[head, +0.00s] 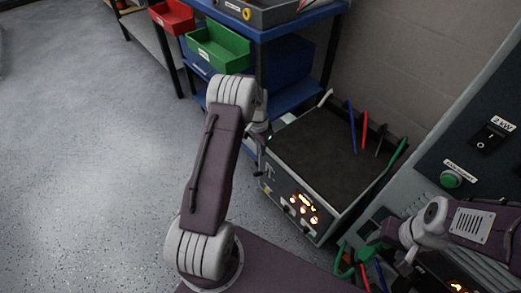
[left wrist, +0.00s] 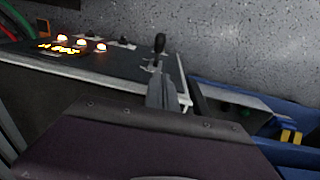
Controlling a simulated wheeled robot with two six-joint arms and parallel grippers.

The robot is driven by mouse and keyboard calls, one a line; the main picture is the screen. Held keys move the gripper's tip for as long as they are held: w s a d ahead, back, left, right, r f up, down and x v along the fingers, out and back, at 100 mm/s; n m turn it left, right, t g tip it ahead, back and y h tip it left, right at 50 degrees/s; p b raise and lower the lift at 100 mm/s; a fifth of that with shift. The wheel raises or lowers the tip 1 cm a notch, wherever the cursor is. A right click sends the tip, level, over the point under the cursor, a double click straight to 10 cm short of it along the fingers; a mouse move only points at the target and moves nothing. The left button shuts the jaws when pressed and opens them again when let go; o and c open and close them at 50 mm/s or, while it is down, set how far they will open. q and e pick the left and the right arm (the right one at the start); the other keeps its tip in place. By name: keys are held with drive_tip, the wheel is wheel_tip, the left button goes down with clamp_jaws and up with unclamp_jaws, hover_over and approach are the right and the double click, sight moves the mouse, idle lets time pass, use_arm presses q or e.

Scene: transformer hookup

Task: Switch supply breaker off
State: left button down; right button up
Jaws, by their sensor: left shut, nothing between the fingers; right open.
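A dark-topped box (head: 330,150) stands at centre, its front panel carrying glowing lamps and a display (head: 302,205). In the left wrist view a black-knobbed lever (left wrist: 160,44) stands up from that panel. It is probably the supply breaker, but no readable label confirms this. My left gripper (head: 262,160) is shut and empty at the panel's left end. In the left wrist view its grey fingers (left wrist: 160,90) are close to the lever; contact cannot be told. My right gripper (head: 388,246) is open at lower right, near green cable.
A cabinet at right has a rocker switch labelled 2 kW (head: 490,137) and a green button (head: 451,179). Blue, red and green leads (head: 365,130) stand at the box's back right. A blue shelf with a green bin (head: 222,48) is behind. Open floor lies left.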

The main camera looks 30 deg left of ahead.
use_arm(q)
drive_tip(key=b, duration=0.3)
hover_over(262, 173)
drive_tip(key=w+a, duration=0.1)
wheel_tip(262, 173, down, 7)
drive_tip(key=shift+s+a+f+b, duration=0.2)
drive_tip(key=shift+s+f+b, duration=0.15)
drive_tip(key=shift+s+f, duration=0.1)
